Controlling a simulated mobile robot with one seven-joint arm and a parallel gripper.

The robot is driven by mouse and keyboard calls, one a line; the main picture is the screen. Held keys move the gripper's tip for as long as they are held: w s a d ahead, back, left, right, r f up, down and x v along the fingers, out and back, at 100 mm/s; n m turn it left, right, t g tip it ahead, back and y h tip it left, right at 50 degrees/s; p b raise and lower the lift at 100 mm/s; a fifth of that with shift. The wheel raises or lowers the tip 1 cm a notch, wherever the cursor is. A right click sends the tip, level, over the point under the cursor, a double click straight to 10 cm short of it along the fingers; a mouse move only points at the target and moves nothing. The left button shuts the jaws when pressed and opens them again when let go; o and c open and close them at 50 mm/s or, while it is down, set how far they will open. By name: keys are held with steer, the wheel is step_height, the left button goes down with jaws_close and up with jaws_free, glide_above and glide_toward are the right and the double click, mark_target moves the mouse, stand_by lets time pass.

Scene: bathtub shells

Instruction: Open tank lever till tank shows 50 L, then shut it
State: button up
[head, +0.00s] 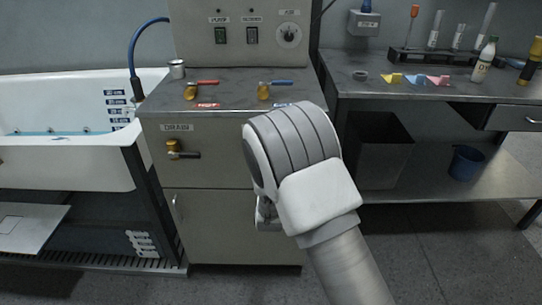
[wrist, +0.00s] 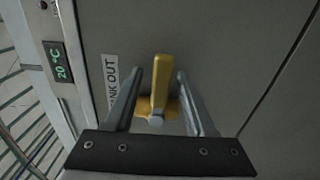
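In the wrist view a yellow lever (wrist: 160,84) on a grey panel stands between the two fingers of my gripper (wrist: 160,70). A gap shows on each side of the lever, so my gripper is open around it and not clamped. A partly hidden label (wrist: 110,82) reading "...NK OUT" is beside the lever. In the head view my arm hides this lever, and only a small part of my gripper (head: 265,213) shows by the cabinet front. I see no litre reading in either view.
A display (wrist: 61,62) reads 20 °C. A brass drain valve (head: 178,150), red-handled tap (head: 196,88) and blue-handled tap (head: 270,90) are on the cabinet (head: 215,215). A white bathtub (head: 70,160) stands left. A workbench (head: 420,88) with bottles and shells stands right.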

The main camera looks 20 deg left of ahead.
steer(key=p+v, duration=0.3)
steer(key=v, duration=1.4)
steer(key=shift+s, duration=0.25)
steer(key=shift+r, duration=0.1)
